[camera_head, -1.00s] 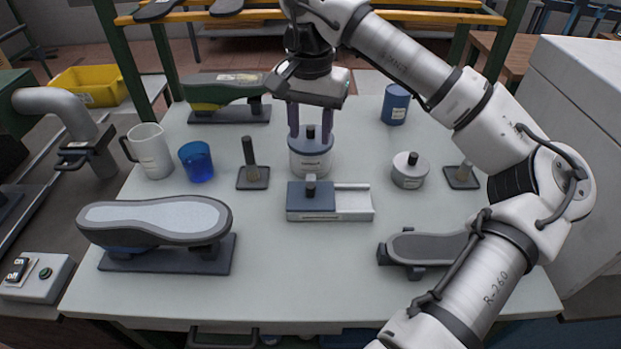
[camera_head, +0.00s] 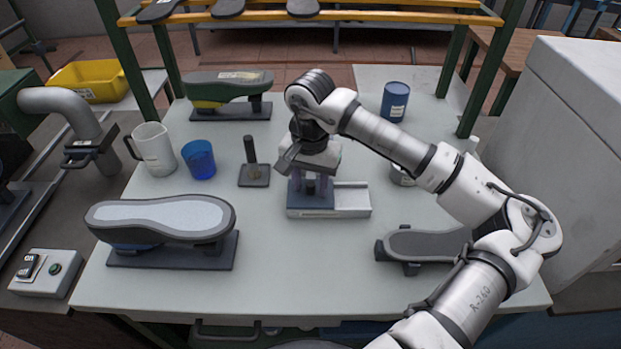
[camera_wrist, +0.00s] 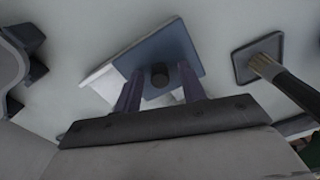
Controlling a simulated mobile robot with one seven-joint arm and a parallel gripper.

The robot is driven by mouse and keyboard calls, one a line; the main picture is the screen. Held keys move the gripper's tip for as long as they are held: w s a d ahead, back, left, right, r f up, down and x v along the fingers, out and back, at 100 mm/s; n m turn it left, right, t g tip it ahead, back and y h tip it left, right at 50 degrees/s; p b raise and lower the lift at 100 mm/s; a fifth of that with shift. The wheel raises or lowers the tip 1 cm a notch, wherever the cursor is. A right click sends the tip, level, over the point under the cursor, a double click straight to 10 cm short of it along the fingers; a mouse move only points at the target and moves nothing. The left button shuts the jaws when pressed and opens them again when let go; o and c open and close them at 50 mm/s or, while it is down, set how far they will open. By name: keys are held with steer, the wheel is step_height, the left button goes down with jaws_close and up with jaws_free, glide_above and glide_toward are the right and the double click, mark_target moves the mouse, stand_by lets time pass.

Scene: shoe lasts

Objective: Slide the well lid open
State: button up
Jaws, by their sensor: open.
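The well (camera_head: 352,198) is a low pale box on the table, below the arm in the head view. Its blue-grey sliding lid (camera_head: 310,203) covers the left part and carries a short dark knob (camera_head: 311,187). The lid (camera_wrist: 165,52) and its round knob (camera_wrist: 160,74) also show in the wrist view. My gripper (camera_head: 311,185) is over the lid with its fingers pointing down. In the wrist view its two purple fingers (camera_wrist: 160,84) are apart, one on each side of the knob. I cannot tell whether they touch it.
A brush on a dark square stand (camera_head: 255,175) is left of the well. A blue cup (camera_head: 198,160), white jug (camera_head: 153,150) and shoe lasts (camera_head: 160,220) stand farther left. Another last (camera_head: 425,245) lies right front. Table is clear in front of the well.

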steer(key=shift+c, duration=0.3)
jaws_close()
steer(key=d+b, duration=0.5)
steer(key=d, duration=0.3)
steer(key=shift+f, duration=0.2)
steer(key=shift+d+r, duration=0.15)
steer(key=shift+d, duration=0.3)
steer(key=shift+o, duration=0.3)
jaws_free()
steer(key=shift+d, duration=0.15)
steer(key=shift+r, duration=0.1)
